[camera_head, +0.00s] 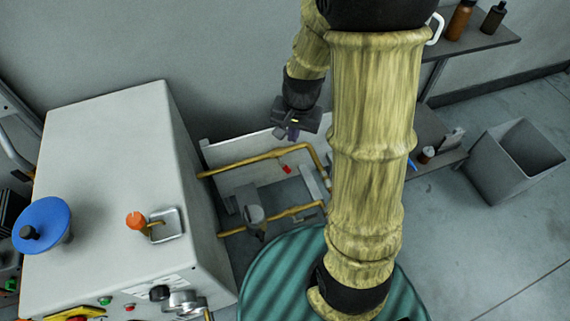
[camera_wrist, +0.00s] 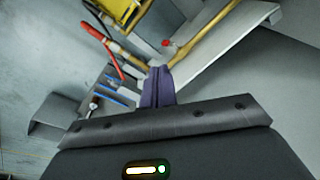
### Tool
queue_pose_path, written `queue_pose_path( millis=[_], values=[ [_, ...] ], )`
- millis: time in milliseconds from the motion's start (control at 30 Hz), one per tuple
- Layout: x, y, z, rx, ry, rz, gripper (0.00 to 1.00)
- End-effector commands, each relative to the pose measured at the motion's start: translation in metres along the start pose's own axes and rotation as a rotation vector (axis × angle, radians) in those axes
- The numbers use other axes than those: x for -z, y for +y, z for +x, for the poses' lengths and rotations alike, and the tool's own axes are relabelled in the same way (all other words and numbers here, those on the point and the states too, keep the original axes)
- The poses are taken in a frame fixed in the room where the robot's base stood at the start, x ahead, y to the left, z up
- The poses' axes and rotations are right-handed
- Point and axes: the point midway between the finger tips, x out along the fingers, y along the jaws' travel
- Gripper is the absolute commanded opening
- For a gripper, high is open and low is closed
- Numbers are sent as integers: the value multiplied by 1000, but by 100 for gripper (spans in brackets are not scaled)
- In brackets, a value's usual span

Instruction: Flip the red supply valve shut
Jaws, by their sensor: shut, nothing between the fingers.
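A long red lever (camera_wrist: 94,31) shows in the upper left of the wrist view, slanting beside a yellow pipe fitting. A smaller red piece (camera_wrist: 166,43) sits near another yellow pipe (camera_wrist: 205,32). In the head view a small red part (camera_head: 286,169) shows just below the upper yellow pipe (camera_head: 245,160); I cannot tell which red piece of the wrist view it is. My gripper (camera_head: 291,134) hangs above this pipework, its dark purple fingers (camera_wrist: 158,86) shut together and empty. No contact with a red part is visible. My arm hides the pipework's right side in the head view.
A large white cabinet (camera_head: 105,150) with a blue wheel (camera_head: 42,224) and an orange knob (camera_head: 136,221) stands left. A green ribbed drum (camera_head: 275,275) is in front. A grey bin (camera_head: 510,160) and a bottle shelf (camera_head: 475,38) are at right.

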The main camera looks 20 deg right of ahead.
Motion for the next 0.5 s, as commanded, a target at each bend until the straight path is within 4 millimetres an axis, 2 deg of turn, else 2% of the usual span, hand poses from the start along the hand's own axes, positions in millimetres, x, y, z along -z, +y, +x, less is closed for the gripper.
queue_pose_path(
  millis=[33, 100, 233, 333, 500],
  values=[
    [-15, 1, -13, 5, 22, -100, 0],
    [-35, 4, -26, 6, 48, -240, 0],
    [-63, 11, -42, 2, 89, -451, 0],
    [-75, 15, -47, -1, 105, -543, 0],
    [-79, 17, -48, -3, 111, -581, 0]
  ],
)
